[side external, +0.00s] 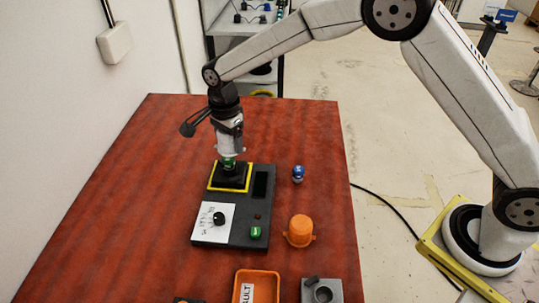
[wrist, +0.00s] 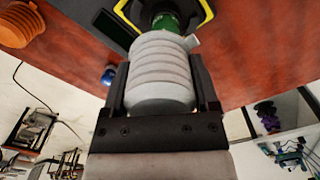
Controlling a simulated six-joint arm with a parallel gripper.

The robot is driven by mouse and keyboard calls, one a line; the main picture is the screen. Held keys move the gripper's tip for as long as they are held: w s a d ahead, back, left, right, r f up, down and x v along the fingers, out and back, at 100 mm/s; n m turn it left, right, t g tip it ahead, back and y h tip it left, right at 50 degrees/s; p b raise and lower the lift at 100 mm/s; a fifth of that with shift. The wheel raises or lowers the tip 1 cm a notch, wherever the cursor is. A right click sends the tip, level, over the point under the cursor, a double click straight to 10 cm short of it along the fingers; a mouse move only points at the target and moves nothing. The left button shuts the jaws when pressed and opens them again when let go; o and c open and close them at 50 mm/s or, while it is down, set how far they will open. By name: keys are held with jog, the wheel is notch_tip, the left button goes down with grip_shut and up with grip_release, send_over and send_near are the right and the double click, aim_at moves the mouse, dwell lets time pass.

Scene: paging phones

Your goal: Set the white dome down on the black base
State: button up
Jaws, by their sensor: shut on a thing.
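The white dome (side external: 230,146) is a ribbed whitish cylinder in the side view. My gripper (side external: 229,133) is shut on it and holds it roughly upright above the black base (side external: 233,181). In the wrist view the dome (wrist: 160,72) fills the space between the two dark fingers of my gripper (wrist: 161,85). A green part (side external: 228,162) shows between the dome and the base; it also shows past the dome's far end in the wrist view (wrist: 166,22). The base sits inside a yellow square outline on a dark panel. I cannot tell whether the dome touches the green part.
The dark panel (side external: 238,238) carries a white card, a black knob and a green button (side external: 255,232). A blue item (side external: 298,173) and an orange dome (side external: 300,230) stand to its right. An orange tray (side external: 244,272) and a grey block (side external: 337,291) lie in front. The red table's far left is clear.

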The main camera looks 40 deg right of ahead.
aim_at(228, 158)
jog(key=shift+w+a, duration=0.25)
jog(key=shift+w, duration=0.1)
jog(key=shift+f, duration=0.1)
jog(key=shift+f, duration=1.15)
jog(key=shift+f, duration=2.6)
dwell(3.8)
